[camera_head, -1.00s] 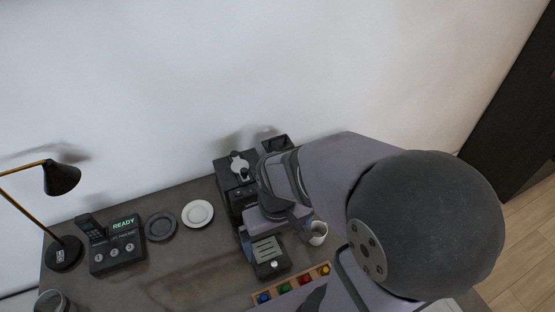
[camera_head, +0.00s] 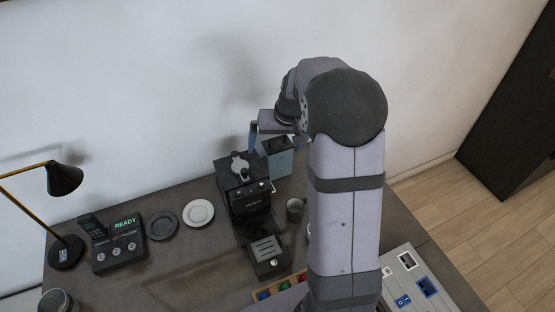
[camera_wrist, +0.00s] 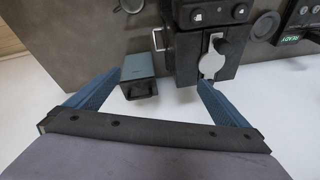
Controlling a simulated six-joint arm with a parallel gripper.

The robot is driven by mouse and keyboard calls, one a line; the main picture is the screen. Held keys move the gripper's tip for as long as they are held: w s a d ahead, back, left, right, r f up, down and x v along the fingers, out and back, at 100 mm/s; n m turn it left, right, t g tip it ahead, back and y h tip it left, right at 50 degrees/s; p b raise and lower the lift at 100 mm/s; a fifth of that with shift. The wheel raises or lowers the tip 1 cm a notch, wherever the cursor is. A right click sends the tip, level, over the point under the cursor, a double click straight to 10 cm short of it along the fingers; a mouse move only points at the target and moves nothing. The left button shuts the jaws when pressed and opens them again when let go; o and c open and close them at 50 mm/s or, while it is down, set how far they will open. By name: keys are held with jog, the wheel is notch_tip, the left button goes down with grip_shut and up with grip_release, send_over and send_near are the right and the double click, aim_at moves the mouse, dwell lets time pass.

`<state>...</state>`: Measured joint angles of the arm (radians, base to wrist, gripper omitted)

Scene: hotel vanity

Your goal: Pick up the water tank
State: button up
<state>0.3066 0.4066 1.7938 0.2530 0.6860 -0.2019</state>
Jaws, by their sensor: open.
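The water tank (camera_head: 279,162) is a blue-grey box with a dark top, standing at the back right of the black coffee machine (camera_head: 247,196). In the wrist view the tank (camera_wrist: 138,66) lies between the finger lines, closer to the left finger. My gripper (camera_wrist: 159,77) is open and empty, its two blue fingers spread wide. In the head view one blue finger shows left of the tank's top, and my arm hides part of the gripper. I cannot tell the exact height of the fingers over the tank.
The coffee machine's grey lever (camera_wrist: 212,62) is close to the right fingertip. A dark cup (camera_head: 295,209) stands right of the machine. Plates (camera_head: 198,213), a phone base (camera_head: 119,249) and a lamp (camera_head: 63,180) stand to the left. The wall is close behind.

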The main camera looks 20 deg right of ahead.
aim_at(279, 146)
jog(key=shift+w+d+f+n+t+h+b, duration=0.15)
jog(key=shift+w+d+f+n+b, duration=0.3)
jog(key=shift+w+d+f, duration=0.75)
jog(key=shift+w+d+f+n+t+h+b, duration=0.15)
jog(key=shift+w+d+f+n, duration=0.5)
jog(key=shift+w+f, duration=1.05)
jog(key=shift+w+d+f+n+t+h+b, duration=0.15)
jog(key=shift+w+d+f+n+b, duration=0.3)
jog(key=shift+w+d+f, duration=0.75)
jog(key=shift+w+a+f, duration=0.25)
jog(key=shift+w+f, duration=0.05)
jog(key=shift+f, duration=0.05)
jog(key=shift+p+x, duration=1.3)
jog(key=shift+x, duration=1.15)
jog(key=shift+w+d, duration=0.1)
jog(key=c, duration=2)
jog(key=shift+r, duration=0.15)
